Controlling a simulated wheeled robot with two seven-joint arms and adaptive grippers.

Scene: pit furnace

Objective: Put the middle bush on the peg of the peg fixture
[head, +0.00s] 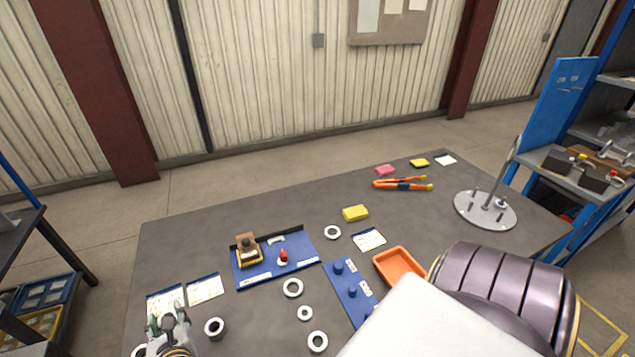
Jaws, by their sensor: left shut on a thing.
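My left gripper (169,318) is at the lower left of the head view, low over the table's near edge. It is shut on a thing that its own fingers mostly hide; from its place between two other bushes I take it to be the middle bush. One dark-sided bush (214,328) stands to its right, and another bush (139,351) shows partly to its left. The peg fixture, a blue plate (340,277) with several blue pegs, lies further right; my arm covers its near end. My right gripper is out of view.
Several pale rings (293,287) lie between the gripper and the fixture. A blue tray (305,248) with small parts is behind them. An orange tray (400,266) sits right of the fixture. White cards (205,288) lie behind the bushes. The table's back left is clear.

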